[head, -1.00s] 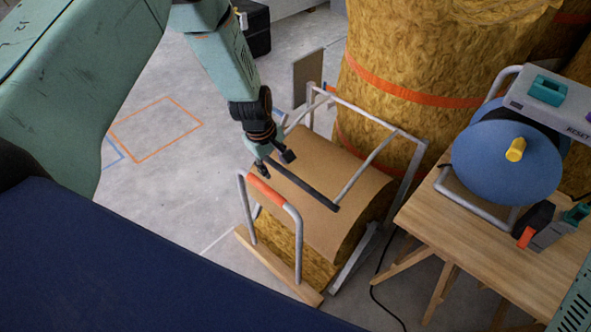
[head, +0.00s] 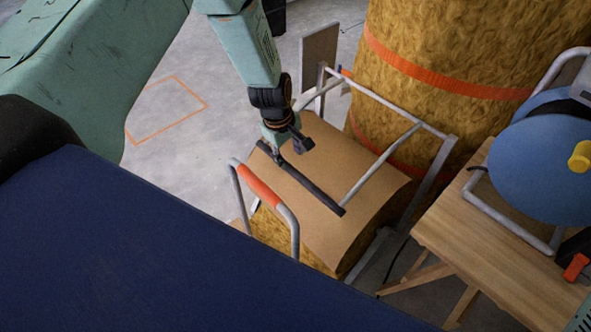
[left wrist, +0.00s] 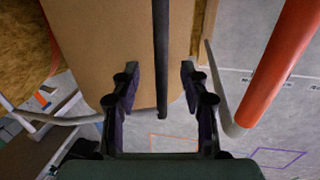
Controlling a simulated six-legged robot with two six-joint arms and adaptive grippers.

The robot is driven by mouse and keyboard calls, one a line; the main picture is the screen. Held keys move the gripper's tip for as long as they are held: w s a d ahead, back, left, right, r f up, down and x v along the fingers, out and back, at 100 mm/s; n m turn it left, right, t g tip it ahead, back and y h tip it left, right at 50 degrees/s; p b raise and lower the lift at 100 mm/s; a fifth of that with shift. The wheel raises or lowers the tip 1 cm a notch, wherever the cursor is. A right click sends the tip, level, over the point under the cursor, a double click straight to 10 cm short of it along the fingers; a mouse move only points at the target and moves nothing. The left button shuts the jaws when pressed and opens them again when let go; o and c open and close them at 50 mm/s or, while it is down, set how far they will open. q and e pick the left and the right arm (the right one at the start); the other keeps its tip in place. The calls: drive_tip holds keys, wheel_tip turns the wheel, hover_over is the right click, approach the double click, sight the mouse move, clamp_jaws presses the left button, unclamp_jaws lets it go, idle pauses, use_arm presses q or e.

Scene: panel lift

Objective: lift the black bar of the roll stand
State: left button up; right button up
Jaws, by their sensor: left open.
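The black bar (head: 310,184) of the roll stand lies across the brown sheet on top of the roll, joined to the grey tube frame (head: 372,172). My left gripper (head: 288,148) is open over the bar's far-left end. In the left wrist view, the bar (left wrist: 160,50) runs between the two open fingers (left wrist: 160,75), with a gap on each side. Its free end shows near the palm. Whether the fingertips reach below the bar is hard to tell. My right gripper is out of view.
An orange-gripped handle (head: 258,184) stands beside the bar; it also shows in the left wrist view (left wrist: 280,65). A tall yellow roll (head: 440,75) stands behind. A wooden table (head: 480,235) with a blue reel (head: 540,165) is at right. Floor at left is clear.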

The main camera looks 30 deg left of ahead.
sight(294, 171)
use_arm(q)
drive_tip(key=f+b, duration=0.1)
drive_tip(key=f, duration=0.1)
drive_tip(key=f+b, duration=0.1)
drive_tip(key=f, duration=0.1)
drive_tip(key=f+b, duration=0.1)
drive_tip(key=f, duration=0.1)
drive_tip(key=shift+w+d, duration=0.2)
drive_tip(key=shift+w, duration=0.2)
drive_tip(key=shift+f+b, duration=0.25)
drive_tip(key=shift+b, duration=0.05)
drive_tip(key=shift+d+f, duration=0.1)
drive_tip(key=shift+d, duration=0.1)
drive_tip(key=shift+w+a+f, duration=0.1)
drive_tip(key=shift+w+f, duration=0.1)
drive_tip(key=shift+f, duration=0.1)
drive_tip(key=shift+s+r, duration=0.15)
drive_tip(key=shift+r, duration=0.05)
drive_tip(key=shift+c, duration=1.1)
drive_tip(key=shift+f, duration=0.15)
drive_tip(key=c, duration=0.5)
clamp_jaws()
